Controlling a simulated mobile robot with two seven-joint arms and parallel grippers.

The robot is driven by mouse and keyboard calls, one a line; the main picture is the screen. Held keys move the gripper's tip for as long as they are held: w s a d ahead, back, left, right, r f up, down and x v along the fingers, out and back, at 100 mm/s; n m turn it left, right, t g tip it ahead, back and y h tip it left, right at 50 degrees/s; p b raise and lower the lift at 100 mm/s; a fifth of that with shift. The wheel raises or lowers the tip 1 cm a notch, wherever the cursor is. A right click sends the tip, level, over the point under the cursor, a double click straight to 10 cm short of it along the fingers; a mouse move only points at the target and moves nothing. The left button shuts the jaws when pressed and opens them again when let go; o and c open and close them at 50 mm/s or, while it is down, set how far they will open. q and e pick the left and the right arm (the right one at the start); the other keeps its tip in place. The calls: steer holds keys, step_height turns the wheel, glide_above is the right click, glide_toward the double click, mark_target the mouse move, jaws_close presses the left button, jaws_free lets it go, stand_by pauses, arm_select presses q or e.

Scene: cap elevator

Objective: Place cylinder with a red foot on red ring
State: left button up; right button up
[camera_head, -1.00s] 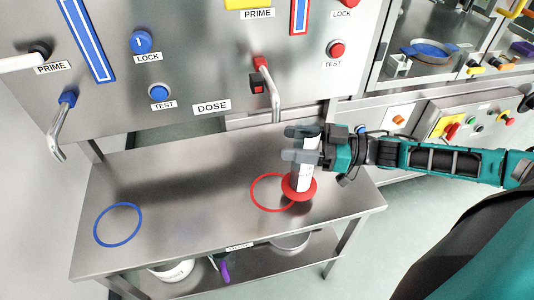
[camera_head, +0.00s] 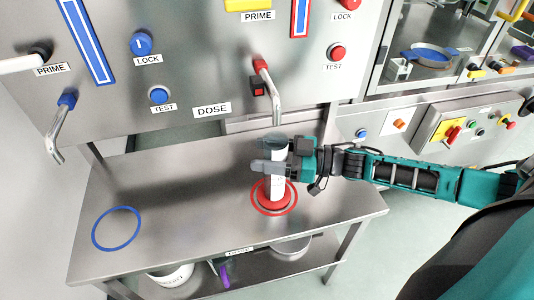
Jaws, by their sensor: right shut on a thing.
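The white cylinder (camera_head: 277,186) stands upright with its red foot (camera_head: 274,200) inside the red ring (camera_head: 294,206) on the steel table. The ring's outline shows around the foot; whether the foot rests on the table or hovers just above it I cannot tell. My right gripper (camera_head: 272,155) comes in from the right and is shut on the cylinder's upper part, hiding some of it. My left gripper is not in view.
A steel spout (camera_head: 275,105) with a red fitting hangs just above and behind the cylinder. A blue ring (camera_head: 117,229) marks the table's left side, and the table between the rings is clear. A white bucket (camera_head: 170,275) stands on the lower shelf.

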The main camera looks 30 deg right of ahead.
steer(key=shift+f, duration=0.15)
steer(key=o, duration=1.5)
steer(key=shift+o, duration=0.2)
steer(key=v, duration=1.2)
steer(key=shift+s, duration=0.15)
